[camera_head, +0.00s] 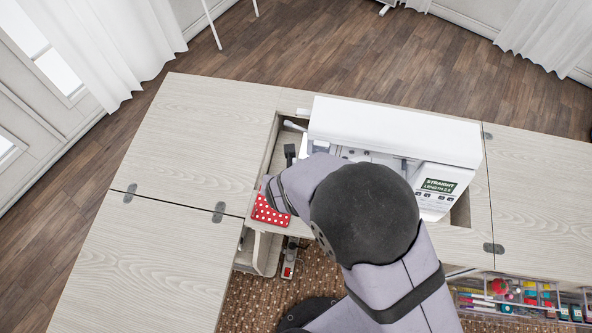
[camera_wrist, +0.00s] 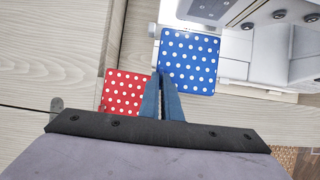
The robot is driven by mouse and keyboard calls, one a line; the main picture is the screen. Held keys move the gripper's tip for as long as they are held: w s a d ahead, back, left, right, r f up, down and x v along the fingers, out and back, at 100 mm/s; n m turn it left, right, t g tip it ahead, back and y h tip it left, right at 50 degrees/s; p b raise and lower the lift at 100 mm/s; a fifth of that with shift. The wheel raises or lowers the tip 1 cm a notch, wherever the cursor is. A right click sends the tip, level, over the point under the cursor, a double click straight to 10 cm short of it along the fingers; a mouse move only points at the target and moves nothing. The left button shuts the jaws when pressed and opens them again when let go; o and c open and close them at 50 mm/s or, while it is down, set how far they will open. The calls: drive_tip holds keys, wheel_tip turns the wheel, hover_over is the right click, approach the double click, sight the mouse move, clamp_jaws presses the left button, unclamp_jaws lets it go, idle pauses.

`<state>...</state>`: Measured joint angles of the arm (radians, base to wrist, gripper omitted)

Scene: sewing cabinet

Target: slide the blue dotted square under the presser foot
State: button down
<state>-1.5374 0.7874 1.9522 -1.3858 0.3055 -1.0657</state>
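The blue dotted square (camera_wrist: 190,58) lies flat beside the white sewing machine in the wrist view; in the head view my arm hides it. My gripper (camera_wrist: 161,75) has its two narrow fingers together, the tips over the square's lower left edge. I cannot tell whether they touch the cloth, and no fabric shows pinched between them. The sewing machine (camera_head: 390,130) sits in the cabinet opening, with part of its body at the top right of the wrist view (camera_wrist: 262,50). The presser foot cannot be made out in either view.
A red dotted square (camera_head: 270,213) lies left of the blue one, also seen in the wrist view (camera_wrist: 123,91). Pale wooden cabinet leaves (camera_head: 200,135) spread left and right, mostly bare. A drawer of threads (camera_head: 520,295) is open at lower right. A pedal (camera_head: 290,262) lies below.

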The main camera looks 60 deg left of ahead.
drive_tip(key=shift+f, duration=0.1)
drive_tip(key=shift+w+a+f+b, duration=0.15)
drive_tip(key=shift+w+a+f, duration=0.3)
drive_tip(key=shift+f, duration=0.2)
drive_tip(key=shift+w+a+f+b, duration=0.15)
drive_tip(key=shift+w+a+f, duration=0.3)
drive_tip(key=shift+f, duration=0.2)
drive_tip(key=shift+w+a+f, duration=0.2)
drive_tip(key=shift+f, duration=0.05)
drive_tip(key=shift+f+b, duration=0.3)
drive_tip(key=shift+f, duration=0.05)
drive_tip(key=shift+w+a+r+p, duration=0.1)
drive_tip(key=shift+w+a+p, duration=0.25)
drive_tip(key=shift+p, duration=0.1)
idle(0.7)
drive_tip(key=shift+w+a+p, duration=0.45)
drive_tip(key=shift+p, duration=0.15)
drive_tip(key=shift+w+a+p, duration=0.45)
drive_tip(key=shift+p, duration=0.3)
drive_tip(key=shift+w+a, duration=0.15)
idle(0.6)
